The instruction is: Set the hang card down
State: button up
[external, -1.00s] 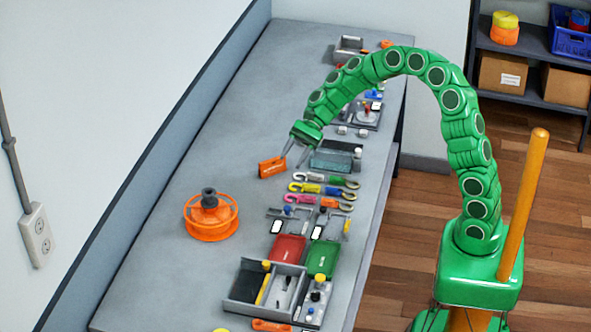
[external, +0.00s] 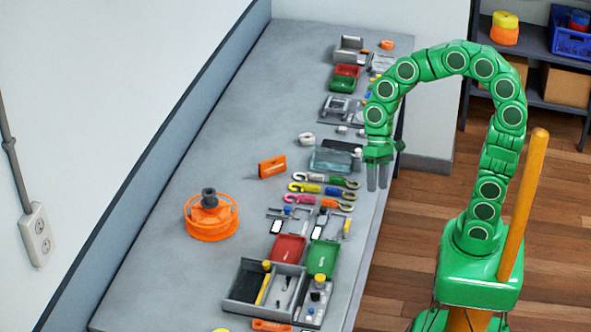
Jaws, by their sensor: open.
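The hang card, which I take to be the small orange card (external: 272,167), stands on edge on the grey bench, left of the row of coloured hooks. Nothing holds it. My gripper (external: 378,187) points down near the bench's right edge, well to the right of the card and apart from it. Its two grey fingers are spread with nothing visible between them.
The grey bench (external: 190,130) is clear behind and left of the card. An orange reel (external: 211,214) sits in front of it. Coloured hooks (external: 322,190), a glassy grey box (external: 332,160) and a divided tray (external: 240,300) line the right side.

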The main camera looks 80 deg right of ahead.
jog(key=s+d+n+h, duration=0.2)
jog(key=s+d, duration=0.2)
jog(key=s, duration=0.4)
jog(key=s+d+f+n+h, duration=0.1)
jog(key=s+d+n+h, duration=0.2)
jog(key=s, duration=0.6)
jog(key=shift+d+f, duration=0.2)
jog(key=shift+d, duration=0.2)
jog(key=shift+s, duration=0.1)
